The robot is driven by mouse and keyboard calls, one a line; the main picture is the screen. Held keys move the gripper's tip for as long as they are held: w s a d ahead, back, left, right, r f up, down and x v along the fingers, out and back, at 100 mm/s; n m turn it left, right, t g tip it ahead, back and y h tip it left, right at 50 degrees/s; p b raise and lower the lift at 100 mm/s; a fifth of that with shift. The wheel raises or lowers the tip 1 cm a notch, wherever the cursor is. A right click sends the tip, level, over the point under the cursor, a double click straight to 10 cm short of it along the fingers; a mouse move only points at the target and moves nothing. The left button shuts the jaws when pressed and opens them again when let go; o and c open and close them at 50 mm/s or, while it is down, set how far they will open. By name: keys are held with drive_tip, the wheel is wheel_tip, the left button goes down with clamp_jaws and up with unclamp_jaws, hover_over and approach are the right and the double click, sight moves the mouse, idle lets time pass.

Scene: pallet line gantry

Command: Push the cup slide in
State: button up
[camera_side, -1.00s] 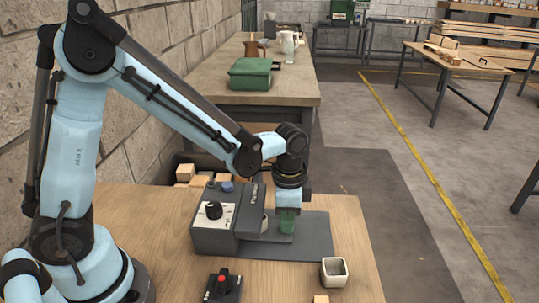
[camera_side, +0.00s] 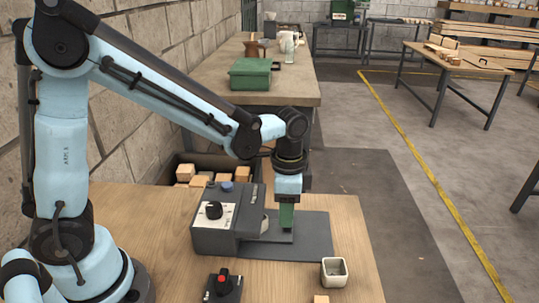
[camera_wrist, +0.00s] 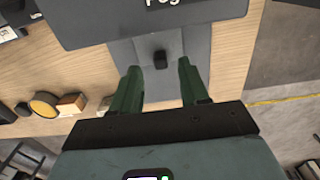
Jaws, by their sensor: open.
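The grey machine (camera_side: 222,222) stands on the wooden table, with a dial on its front-left face. A flat grey slide (camera_side: 272,238) sticks out of its right side over a dark base plate (camera_side: 312,240). My gripper (camera_side: 286,224) hangs over the slide's outer end, fingers pointing down. My green fingers (camera_wrist: 159,68) are spread apart, one on each side of the knob's line. I cannot tell whether they touch anything.
A white square cup (camera_side: 334,272) stands at the table's right. A black box with a red button (camera_side: 222,287) is near the front edge. A bin of wooden blocks (camera_side: 186,172) is behind the machine. The base plate's right part is bare.

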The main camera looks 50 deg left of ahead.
wheel_tip(320, 180, up, 9)
idle(0.4)
drive_tip(key=s+a+n+t, duration=0.5)
drive_tip(key=s+a+n, duration=0.1)
drive_tip(key=n, duration=0.1)
drive_tip(key=shift+s+a+r+t, duration=0.15)
drive_tip(key=shift+s+t, duration=0.05)
drive_tip(key=shift+t, duration=0.2)
drive_tip(key=shift+s+a+f+n+t, duration=0.3)
drive_tip(key=shift+s+a+n+t, duration=0.3)
drive_tip(key=shift+n, duration=0.4)
